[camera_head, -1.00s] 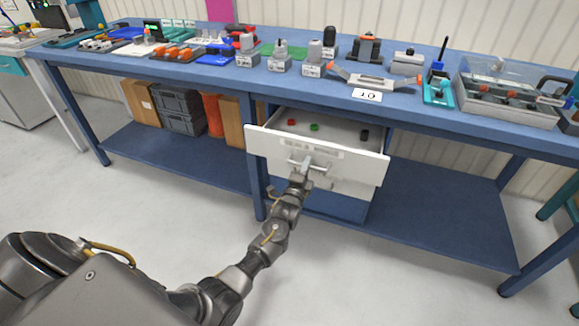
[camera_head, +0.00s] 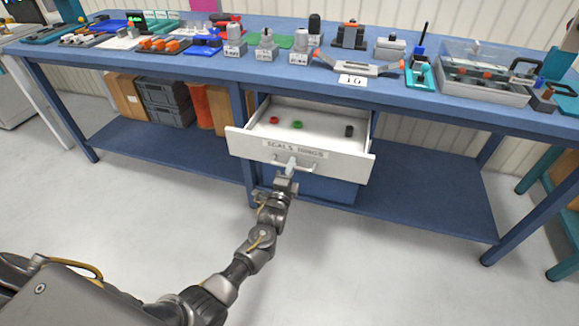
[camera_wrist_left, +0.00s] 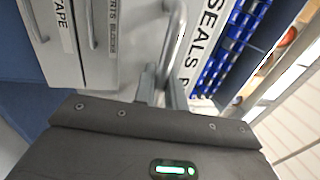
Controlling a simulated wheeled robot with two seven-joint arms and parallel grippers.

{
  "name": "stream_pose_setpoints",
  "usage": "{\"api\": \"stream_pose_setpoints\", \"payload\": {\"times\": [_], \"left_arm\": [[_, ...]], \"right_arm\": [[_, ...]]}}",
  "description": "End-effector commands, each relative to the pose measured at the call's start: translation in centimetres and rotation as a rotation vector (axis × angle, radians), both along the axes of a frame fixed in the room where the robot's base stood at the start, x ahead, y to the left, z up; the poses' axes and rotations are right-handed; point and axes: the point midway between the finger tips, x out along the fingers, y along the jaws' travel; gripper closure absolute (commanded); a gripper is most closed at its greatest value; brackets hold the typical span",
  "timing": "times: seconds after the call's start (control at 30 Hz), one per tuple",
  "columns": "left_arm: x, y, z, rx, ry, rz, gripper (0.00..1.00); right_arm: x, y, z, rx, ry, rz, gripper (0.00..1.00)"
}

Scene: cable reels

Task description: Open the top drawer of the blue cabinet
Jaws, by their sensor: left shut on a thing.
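The top drawer (camera_head: 340,166) of the blue cabinet (camera_head: 318,188) is white-fronted, labelled for seals and rings, and pulled well out from under the bench. Its metal bar handle (camera_head: 308,168) is on the front. My left gripper (camera_head: 291,168) is shut on this handle from the front. In the left wrist view the gripper fingers (camera_wrist_left: 160,92) close around the handle (camera_wrist_left: 174,38), beside the SEALS label. A red ring, a green ring and a dark piece lie in the drawer. My right gripper is not in view.
The blue workbench (camera_head: 190,75) above holds many tools and fixtures. Grey crates (camera_head: 167,103) and brown boxes stand on its lower shelf to the left. Other drawers (camera_wrist_left: 88,40) show shut in the left wrist view. The floor in front is clear.

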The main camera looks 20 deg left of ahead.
Motion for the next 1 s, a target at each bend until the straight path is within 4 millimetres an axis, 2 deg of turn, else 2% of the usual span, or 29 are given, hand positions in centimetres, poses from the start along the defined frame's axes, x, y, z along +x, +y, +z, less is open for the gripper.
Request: {"api": "stream_pose_setpoints", "payload": {"times": [0.03,0.13,0.47,0.57,0.8,1.0], "left_arm": [[0.0,0.0,0.0,0.000,0.001,0.001,0.84],[0.0,0.1,0.0,0.000,0.001,0.001,0.71],[-0.4,0.1,-0.1,0.000,0.001,0.001,0.70],[-1.5,0.1,-0.4,0.001,0.003,0.001,0.70],[-6.1,-0.2,-1.3,0.000,0.003,0.000,0.70],[-9.2,-0.4,-1.9,0.001,0.001,0.001,0.70]], "right_arm": [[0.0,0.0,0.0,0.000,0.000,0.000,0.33],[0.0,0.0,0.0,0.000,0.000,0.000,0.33],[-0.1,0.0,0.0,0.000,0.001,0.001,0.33],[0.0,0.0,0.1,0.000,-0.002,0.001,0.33],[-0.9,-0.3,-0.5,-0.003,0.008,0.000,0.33],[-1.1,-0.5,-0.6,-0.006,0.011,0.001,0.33]]}}
